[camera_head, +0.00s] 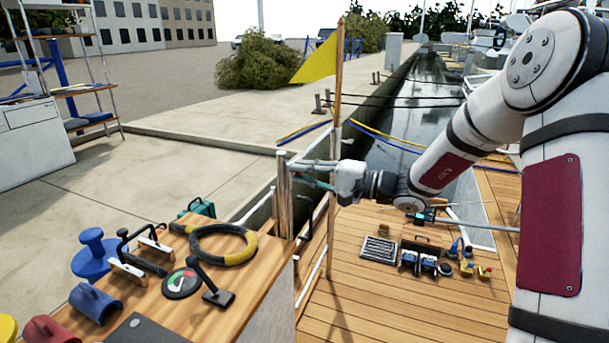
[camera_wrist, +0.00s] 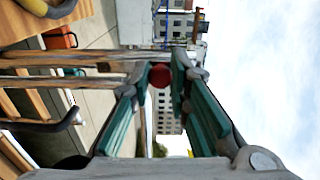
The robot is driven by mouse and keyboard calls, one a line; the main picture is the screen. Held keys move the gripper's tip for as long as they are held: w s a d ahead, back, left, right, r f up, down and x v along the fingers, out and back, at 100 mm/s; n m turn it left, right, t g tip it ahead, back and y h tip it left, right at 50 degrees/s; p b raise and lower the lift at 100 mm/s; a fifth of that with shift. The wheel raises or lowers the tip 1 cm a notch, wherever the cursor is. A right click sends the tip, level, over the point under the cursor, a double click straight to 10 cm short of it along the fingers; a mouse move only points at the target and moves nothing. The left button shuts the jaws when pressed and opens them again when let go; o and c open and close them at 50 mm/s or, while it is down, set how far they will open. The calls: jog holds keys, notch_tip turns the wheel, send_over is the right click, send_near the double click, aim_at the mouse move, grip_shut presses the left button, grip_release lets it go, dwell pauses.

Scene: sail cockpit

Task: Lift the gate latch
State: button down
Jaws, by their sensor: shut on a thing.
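The latch shows in the wrist view as a round red knob (camera_wrist: 160,76), beside the ends of two wooden posts (camera_wrist: 60,58). My gripper (camera_wrist: 159,72) has its teal-padded fingers on either side of the knob, shut on it. In the head view my gripper (camera_head: 312,168) reaches left from the arm to the tops of the wooden gate posts (camera_head: 284,205). The knob is hidden there by the fingers. I cannot tell from these views how far the latch is raised.
A wooden bench top (camera_head: 255,270) at lower left carries a black-and-yellow ring (camera_head: 222,259), a gauge (camera_head: 181,284) and several handles. A pole with a yellow flag (camera_head: 318,61) stands close to my gripper. The deck (camera_head: 375,310) holds several small fittings.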

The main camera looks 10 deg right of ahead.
jog(key=shift+f, duration=0.1)
jog(key=c, duration=1.5)
grip_release()
jog(key=v, duration=1.2)
